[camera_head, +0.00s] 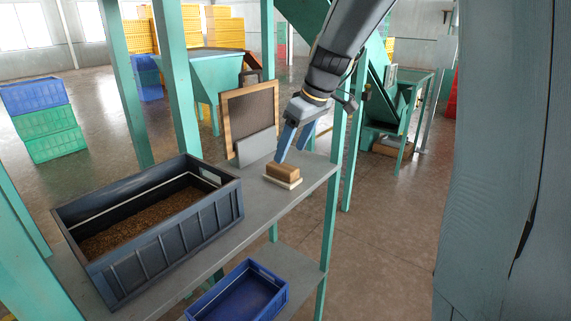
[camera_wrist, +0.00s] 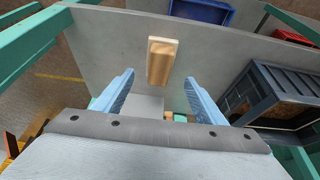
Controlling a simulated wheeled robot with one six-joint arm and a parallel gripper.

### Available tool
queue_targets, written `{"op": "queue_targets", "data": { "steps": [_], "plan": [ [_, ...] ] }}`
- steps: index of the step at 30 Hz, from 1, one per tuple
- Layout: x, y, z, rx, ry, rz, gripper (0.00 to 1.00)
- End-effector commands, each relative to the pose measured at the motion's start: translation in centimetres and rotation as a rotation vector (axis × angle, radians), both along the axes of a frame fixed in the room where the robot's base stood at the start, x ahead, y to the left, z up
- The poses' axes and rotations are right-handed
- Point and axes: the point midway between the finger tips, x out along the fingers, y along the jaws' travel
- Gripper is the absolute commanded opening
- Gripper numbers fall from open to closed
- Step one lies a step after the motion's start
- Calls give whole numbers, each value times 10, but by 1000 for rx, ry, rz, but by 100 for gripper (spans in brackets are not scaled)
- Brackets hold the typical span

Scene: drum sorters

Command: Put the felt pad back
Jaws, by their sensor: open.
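A brown wooden block with a cream layer under it (camera_head: 283,173) lies on the grey shelf (camera_head: 300,187). The cream layer looks like the felt pad; I cannot tell whether the two are joined. In the wrist view the block (camera_wrist: 160,62) lies between and just beyond my fingertips, its cream edge showing around it. My gripper (camera_head: 292,154) is open and empty, with blue fingers pointing down just above and behind the block. In the wrist view my gripper (camera_wrist: 159,77) has its fingers on either side, apart from the block.
A dark crate of brown grains (camera_head: 180,243) stands left on the shelf. A grey panel (camera_head: 256,146) and a wood-framed screen (camera_head: 234,122) stand behind the block. A blue tray (camera_head: 240,292) is on the lower shelf. Green posts (camera_head: 336,140) rise at the shelf's edges.

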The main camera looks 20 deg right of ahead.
Motion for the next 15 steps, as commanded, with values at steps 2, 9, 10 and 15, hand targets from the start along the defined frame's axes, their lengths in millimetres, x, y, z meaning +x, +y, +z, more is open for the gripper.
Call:
{"op": "queue_targets", "data": {
  "steps": [2,9,10,15],
  "plan": [
    [-3,-3,12,-1,-4,0,65],
    [-11,-8,34,-1,-2,0,65],
    [-11,-8,36,-1,-2,0,65],
    [-18,-7,30,-2,14,-17,65]
  ]
}}
